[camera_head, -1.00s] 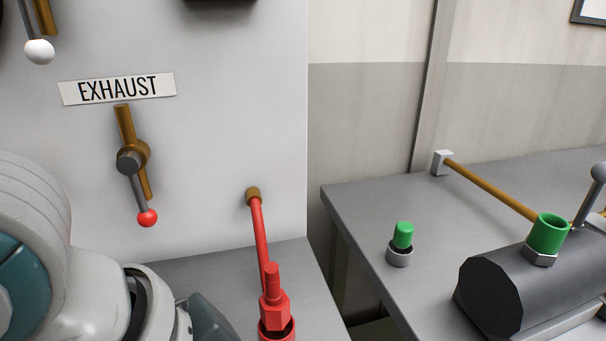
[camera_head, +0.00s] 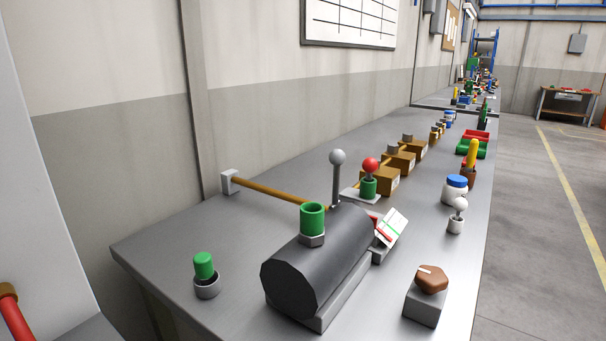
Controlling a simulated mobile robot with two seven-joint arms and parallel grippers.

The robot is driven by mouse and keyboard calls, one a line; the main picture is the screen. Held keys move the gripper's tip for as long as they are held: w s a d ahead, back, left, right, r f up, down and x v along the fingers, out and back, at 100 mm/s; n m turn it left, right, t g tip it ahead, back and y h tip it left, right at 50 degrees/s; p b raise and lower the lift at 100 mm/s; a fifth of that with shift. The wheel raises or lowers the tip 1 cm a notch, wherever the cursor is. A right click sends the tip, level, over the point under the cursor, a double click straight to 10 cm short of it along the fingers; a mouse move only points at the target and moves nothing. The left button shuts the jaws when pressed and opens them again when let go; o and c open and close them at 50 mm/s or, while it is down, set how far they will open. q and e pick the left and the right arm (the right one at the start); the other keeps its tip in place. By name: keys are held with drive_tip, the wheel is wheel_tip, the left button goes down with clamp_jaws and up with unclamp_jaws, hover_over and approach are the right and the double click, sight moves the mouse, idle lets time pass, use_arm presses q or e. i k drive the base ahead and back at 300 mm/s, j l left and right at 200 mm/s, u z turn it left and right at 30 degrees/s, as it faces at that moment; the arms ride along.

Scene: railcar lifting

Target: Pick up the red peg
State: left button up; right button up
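The red peg is out of view now. Only a piece of the red pipe (camera_head: 18,322) with its brown end fitting (camera_head: 5,290) shows at the lower left edge, in front of the pale panel (camera_head: 35,220). Neither of my grippers is in view, and no part of my arms shows.
A long grey bench (camera_head: 160,245) runs away to the right. On it are a green peg (camera_head: 203,264) in a grey holder (camera_head: 207,287), a black cylinder (camera_head: 318,265) with a green socket (camera_head: 312,217), a brown knob (camera_head: 431,279) on a grey block, and brown valve blocks (camera_head: 380,178). Open floor (camera_head: 540,240) lies right.

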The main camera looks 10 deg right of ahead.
sight(369, 165)
drive_tip(key=i+l+u, duration=0.15)
drive_tip(key=l+u, duration=0.2)
drive_tip(key=l, duration=0.2)
drive_tip(key=l+u, duration=0.4)
drive_tip(key=l, duration=0.15)
drive_tip(key=l+u, duration=0.35)
drive_tip(key=l, duration=0.25)
